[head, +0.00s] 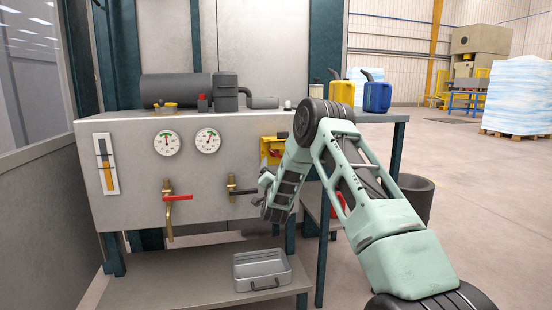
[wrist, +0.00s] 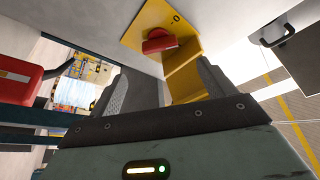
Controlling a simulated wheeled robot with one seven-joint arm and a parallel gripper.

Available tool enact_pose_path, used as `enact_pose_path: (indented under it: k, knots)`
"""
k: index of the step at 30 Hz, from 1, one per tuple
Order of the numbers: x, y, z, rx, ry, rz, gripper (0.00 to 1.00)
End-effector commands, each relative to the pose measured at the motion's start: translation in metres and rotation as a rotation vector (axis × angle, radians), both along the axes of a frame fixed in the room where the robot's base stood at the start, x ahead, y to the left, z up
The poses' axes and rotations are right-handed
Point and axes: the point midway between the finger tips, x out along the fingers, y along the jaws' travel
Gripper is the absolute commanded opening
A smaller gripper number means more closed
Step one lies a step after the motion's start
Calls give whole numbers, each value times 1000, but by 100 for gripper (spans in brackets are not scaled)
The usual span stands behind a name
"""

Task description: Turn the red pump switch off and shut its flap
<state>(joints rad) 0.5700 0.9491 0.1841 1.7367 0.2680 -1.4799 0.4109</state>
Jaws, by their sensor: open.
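The red pump switch (wrist: 160,42) sits on a yellow plate (wrist: 147,20) in the wrist view, with a "0" mark near its upper right. Its handle lies roughly across the picture; I cannot tell its setting for sure. A yellow flap (wrist: 183,82) stands out from the plate, open, below the switch. In the head view the yellow switch box (head: 267,145) is on the right of the grey cabinet front, partly hidden by my arm. My gripper (wrist: 163,68) is open and empty, its fingers below the switch; the flap shows between them, close to the right finger.
The red-handled valve (head: 178,198) and dark-handled valve (head: 240,190) stick out left of my gripper. Two gauges (head: 167,143) are above. A metal tray (head: 262,270) lies on the lower shelf. Yellow (head: 342,92) and blue (head: 377,97) canisters stand at right.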

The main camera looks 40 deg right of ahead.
Motion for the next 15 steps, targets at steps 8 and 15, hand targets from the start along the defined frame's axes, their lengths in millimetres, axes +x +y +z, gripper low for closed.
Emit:
enact_pose_path:
  k: [8,15]
  knots:
    - [38,-40,16,-3,-2,-1,82]
    - [60,-62,27,-2,0,0,82]
